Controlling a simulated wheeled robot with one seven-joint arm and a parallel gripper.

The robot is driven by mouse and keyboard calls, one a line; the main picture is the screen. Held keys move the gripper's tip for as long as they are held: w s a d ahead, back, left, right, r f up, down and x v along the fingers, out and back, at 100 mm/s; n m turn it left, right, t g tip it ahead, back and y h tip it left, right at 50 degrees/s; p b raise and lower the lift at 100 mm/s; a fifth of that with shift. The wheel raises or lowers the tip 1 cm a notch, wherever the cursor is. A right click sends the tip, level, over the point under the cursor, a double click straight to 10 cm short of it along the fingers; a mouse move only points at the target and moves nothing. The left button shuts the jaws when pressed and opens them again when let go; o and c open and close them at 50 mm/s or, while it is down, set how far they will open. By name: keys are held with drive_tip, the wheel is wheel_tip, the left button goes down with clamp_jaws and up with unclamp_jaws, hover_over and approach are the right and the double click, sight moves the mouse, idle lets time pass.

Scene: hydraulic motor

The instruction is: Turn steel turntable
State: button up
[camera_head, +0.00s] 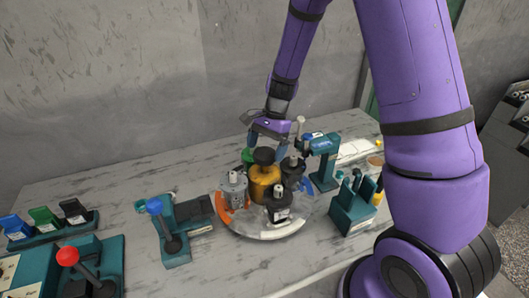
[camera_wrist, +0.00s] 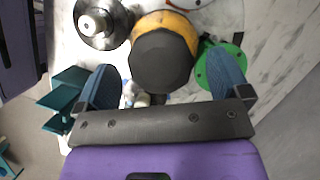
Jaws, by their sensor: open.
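The steel turntable (camera_head: 271,234) is a round pale plate with an orange patch at its left rim, lying on the table. On it stand a yellow cylinder with a black knob on top (camera_head: 264,180) at the centre and grey motors around it, such as the left one (camera_head: 235,190) and the front one (camera_head: 278,204). My gripper (camera_head: 270,128) is above the back of the turntable. In the wrist view my gripper (camera_wrist: 163,85) is open, its blue fingers apart, with the black knob (camera_wrist: 161,59) beyond and between them. A motor (camera_wrist: 100,20) and a green disc (camera_wrist: 222,66) show at either side.
A teal press with a blue-knobbed lever (camera_head: 172,230) stands left of the turntable. A teal device (camera_head: 322,160) and a teal tool holder (camera_head: 353,205) stand to the right. A red-knobbed lever unit (camera_head: 85,265) and coloured bins (camera_head: 45,222) are far left. The front table is bare.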

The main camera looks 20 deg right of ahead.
drive_tip(key=shift+x, duration=0.85)
drive_tip(key=c, duration=1.3)
